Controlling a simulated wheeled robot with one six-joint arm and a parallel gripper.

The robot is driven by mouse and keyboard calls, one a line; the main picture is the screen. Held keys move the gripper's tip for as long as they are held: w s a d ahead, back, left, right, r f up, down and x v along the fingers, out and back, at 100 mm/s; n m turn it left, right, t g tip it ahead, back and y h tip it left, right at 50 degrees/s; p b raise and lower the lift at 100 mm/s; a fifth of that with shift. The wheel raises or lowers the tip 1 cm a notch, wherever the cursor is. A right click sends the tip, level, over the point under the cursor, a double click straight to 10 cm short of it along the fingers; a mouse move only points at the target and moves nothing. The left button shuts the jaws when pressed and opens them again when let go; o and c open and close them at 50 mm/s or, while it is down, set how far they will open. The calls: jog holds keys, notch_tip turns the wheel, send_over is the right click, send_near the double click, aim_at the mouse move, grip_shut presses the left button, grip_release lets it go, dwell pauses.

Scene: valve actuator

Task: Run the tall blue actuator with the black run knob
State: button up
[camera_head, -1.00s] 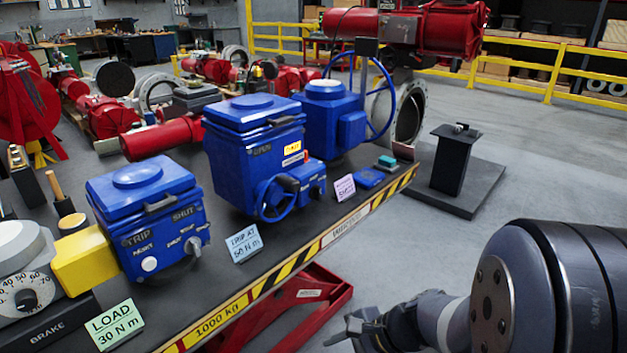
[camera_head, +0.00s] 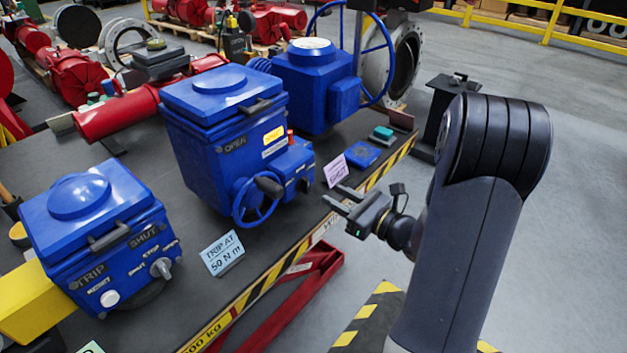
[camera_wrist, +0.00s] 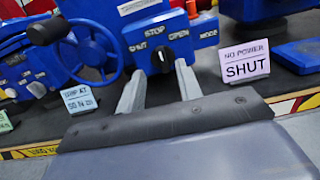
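The tall blue actuator (camera_head: 222,125) stands on the dark bench between two other blue units. A small blue control box with a handwheel (camera_head: 255,200) is on its front. In the wrist view the black run knob (camera_wrist: 161,56) sits on the box face, among the words SHUT, STOP and OPEN. A red knob (camera_wrist: 192,9) marked MODE is to its upper right. My gripper (camera_head: 338,198) is out in front of the box, apart from it. In the wrist view my gripper (camera_wrist: 158,77) has its fingers spread and empty, with the black knob ahead between the fingertips.
A shorter blue actuator (camera_head: 95,215) stands at left; another blue unit (camera_head: 315,85) stands behind. The TRIP AT 50 N m card (camera_head: 222,252) and the pink SHUT card (camera_head: 336,170) stand near the striped bench edge. Open floor lies to the right.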

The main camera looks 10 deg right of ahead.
aim_at(309, 181)
jog(key=p+x, duration=0.1)
jog(key=x, duration=0.6)
jog(key=shift+w+a, duration=0.1)
jog(key=shift+a, duration=0.05)
grip_shut()
